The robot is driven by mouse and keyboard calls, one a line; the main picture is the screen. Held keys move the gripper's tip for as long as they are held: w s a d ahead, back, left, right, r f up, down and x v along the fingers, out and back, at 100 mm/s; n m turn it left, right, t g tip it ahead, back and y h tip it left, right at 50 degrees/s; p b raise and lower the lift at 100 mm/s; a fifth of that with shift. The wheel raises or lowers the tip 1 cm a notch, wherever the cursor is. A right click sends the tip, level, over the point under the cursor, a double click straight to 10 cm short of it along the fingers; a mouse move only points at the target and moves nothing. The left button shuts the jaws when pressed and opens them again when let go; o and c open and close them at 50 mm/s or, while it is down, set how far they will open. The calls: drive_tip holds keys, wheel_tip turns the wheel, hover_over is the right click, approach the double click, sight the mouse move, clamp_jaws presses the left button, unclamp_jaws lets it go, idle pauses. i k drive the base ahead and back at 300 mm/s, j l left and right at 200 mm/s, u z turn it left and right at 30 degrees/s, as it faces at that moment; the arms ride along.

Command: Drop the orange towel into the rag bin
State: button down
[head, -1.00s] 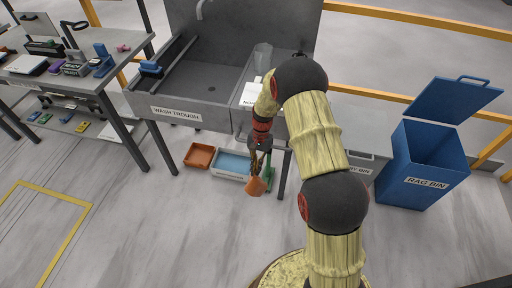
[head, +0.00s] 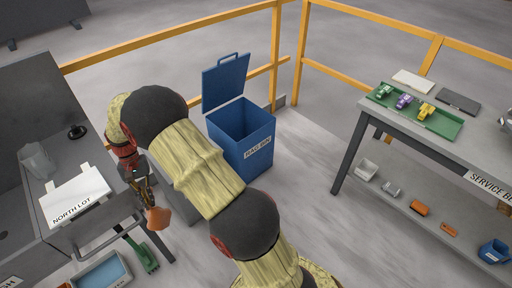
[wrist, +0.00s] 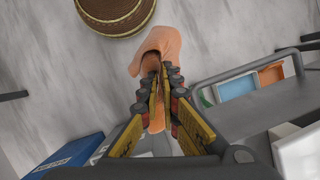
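In the wrist view the fingers of my gripper (wrist: 160,85) are closed on the bunched towel (wrist: 155,50), which spreads beyond the fingertips. The blue rag bin (head: 242,135) stands on the floor with its lid raised and its mouth open, behind and right of my gripper. Part of a blue box, seemingly the bin (wrist: 70,152), shows at the lower left of the wrist view.
A service bench (head: 430,125) with small items stands at the right. Yellow railings (head: 180,50) run behind the bin; floor between bin and bench is clear.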

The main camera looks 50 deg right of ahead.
sight(245, 131)
drive_tip(key=z, duration=0.4)
drive_tip(key=i+j+z, duration=0.1)
drive_tip(key=z, duration=0.3)
drive_tip(key=j+z, duration=0.1)
drive_tip(key=z, duration=0.25)
drive_tip(key=i+j+z, duration=0.1)
drive_tip(key=z, duration=0.3)
drive_tip(key=j+z, duration=0.1)
drive_tip(key=j, duration=0.2)
drive_tip(key=i+j, duration=0.05)
